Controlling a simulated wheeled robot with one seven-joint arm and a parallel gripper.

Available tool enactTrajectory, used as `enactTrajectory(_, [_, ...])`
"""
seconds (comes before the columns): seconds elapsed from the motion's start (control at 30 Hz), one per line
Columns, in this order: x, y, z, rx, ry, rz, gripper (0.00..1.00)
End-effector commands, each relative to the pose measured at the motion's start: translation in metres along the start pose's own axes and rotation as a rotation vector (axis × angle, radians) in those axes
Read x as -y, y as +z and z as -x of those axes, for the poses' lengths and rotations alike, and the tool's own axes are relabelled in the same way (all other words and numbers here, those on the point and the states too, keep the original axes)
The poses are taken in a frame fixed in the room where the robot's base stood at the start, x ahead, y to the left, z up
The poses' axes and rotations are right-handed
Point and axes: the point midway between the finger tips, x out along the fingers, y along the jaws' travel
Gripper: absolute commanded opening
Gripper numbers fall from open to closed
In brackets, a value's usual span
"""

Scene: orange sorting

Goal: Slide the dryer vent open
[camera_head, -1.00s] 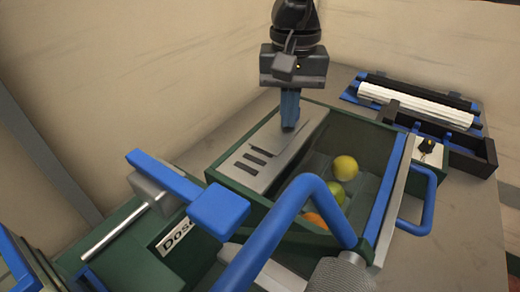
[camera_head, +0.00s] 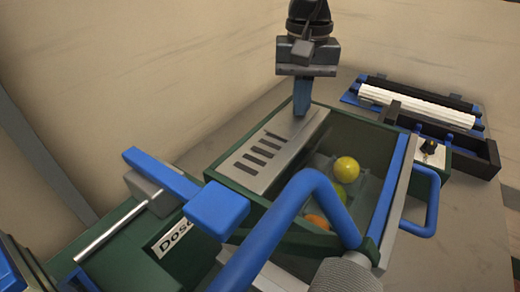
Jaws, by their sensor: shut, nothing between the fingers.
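The dryer vent (camera_head: 300,143) is a silver plate with several dark slots, lying along the left side of the top of the green box (camera_head: 245,201). Its slots (camera_head: 263,148) show clearly near the left end of the plate. My gripper (camera_head: 301,112) is shut and empty, pointing down with its blue fingers at the far end of the plate. I cannot tell whether the fingertips touch the plate or a part on it. The fingers hide a little of that far end.
Yellow, green and orange fruits (camera_head: 346,169) lie inside the box, right of the vent. A blue bent bar (camera_head: 325,187) and a blue lever (camera_head: 217,209) rise in front. A blue handle (camera_head: 432,205) and a white roller (camera_head: 415,106) are at right.

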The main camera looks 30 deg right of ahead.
Motion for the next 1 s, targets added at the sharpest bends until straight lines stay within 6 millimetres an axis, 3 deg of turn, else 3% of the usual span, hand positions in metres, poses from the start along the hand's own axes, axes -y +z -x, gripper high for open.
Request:
enactTrajectory(0.37, [-0.004,-0.007,0.003,0.0,0.0,-0.001,0.0])
enactTrajectory(1.0, [-0.001,-0.002,0.048,-0.001,0.0,0.0,0.0])
